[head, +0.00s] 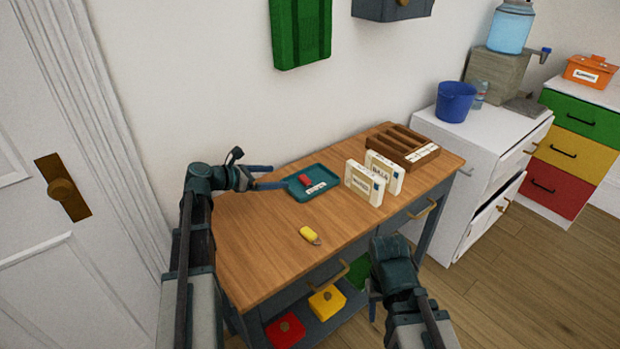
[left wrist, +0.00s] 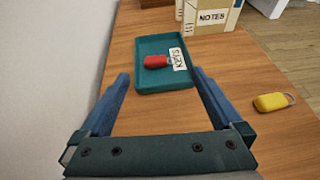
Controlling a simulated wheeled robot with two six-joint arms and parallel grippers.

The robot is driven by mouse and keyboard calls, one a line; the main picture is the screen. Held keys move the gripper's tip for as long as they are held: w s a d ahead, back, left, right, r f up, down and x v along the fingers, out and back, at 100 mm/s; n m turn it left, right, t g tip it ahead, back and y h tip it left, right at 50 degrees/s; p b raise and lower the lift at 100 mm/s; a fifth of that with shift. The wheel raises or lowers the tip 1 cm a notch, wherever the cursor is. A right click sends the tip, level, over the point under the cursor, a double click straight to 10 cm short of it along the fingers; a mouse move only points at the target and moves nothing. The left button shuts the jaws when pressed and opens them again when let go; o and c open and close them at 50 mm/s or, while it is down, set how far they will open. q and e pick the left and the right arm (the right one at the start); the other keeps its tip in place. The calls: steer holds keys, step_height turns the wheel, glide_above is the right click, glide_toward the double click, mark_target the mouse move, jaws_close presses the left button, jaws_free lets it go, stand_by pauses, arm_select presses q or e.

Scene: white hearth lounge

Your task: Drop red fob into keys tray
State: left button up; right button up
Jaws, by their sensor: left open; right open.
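The red fob (head: 305,180) lies in the teal keys tray (head: 298,196) on the wooden table. In the left wrist view the red fob (left wrist: 155,62) rests on the floor of the tray (left wrist: 150,84), beside the white KEYS label. My left gripper (head: 272,177) is open and empty at the left edge of the tray; its two blue fingers (left wrist: 160,88) point toward the tray in the wrist view. My right gripper (head: 375,295) is low in front of the table, apart from the objects.
A yellow fob (head: 309,235) lies on the table in front of the tray. White labelled boxes (head: 365,183) and a brown wooden organizer (head: 402,147) stand to the right. Red (head: 285,331) and yellow (head: 327,301) boxes sit on the lower shelf. The table's front left is clear.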

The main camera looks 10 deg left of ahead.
arm_select(q)
steer(key=shift+v, duration=1.2)
